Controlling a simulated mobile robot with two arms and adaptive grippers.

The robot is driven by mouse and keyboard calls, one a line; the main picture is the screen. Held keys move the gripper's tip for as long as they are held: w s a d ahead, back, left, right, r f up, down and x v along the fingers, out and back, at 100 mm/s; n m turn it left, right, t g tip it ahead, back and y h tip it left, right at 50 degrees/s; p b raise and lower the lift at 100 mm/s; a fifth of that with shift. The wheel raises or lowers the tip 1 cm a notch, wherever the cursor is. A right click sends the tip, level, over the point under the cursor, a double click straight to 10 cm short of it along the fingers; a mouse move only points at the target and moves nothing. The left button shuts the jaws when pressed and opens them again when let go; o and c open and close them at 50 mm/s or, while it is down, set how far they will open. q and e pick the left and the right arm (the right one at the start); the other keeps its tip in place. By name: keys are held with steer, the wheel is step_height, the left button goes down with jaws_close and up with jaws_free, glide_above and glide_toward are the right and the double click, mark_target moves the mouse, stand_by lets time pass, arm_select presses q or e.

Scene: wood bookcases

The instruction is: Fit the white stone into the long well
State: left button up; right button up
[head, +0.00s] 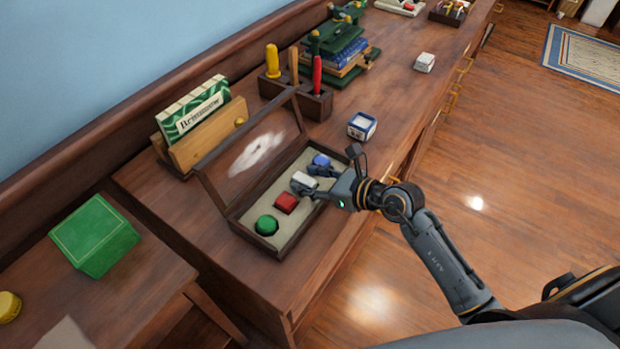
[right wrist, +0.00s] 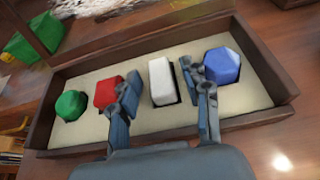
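The white stone (head: 304,182) is among coloured stones in a wooden display box (head: 236,222). In the right wrist view the white stone (right wrist: 161,80) sits at a dark long well (right wrist: 176,98) in the pale bed, its dark edge showing beside the stone. I cannot tell how deep it sits. My right gripper (right wrist: 160,88) is open, one finger on each side of the white stone, with gaps showing. In the head view this gripper (head: 322,184) reaches into the box from the right. My left gripper is not in view.
A green stone (head: 266,225), a red stone (head: 286,202) and a blue stone (head: 321,160) share the box. Its glass lid (head: 250,150) stands open behind. A small white-and-blue box (head: 361,126) and a tool block (head: 312,104) stand farther along the desk.

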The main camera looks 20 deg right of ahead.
steer(key=shift+r, duration=0.15)
steer(key=b+v, duration=0.1)
steer(key=v, duration=1.1)
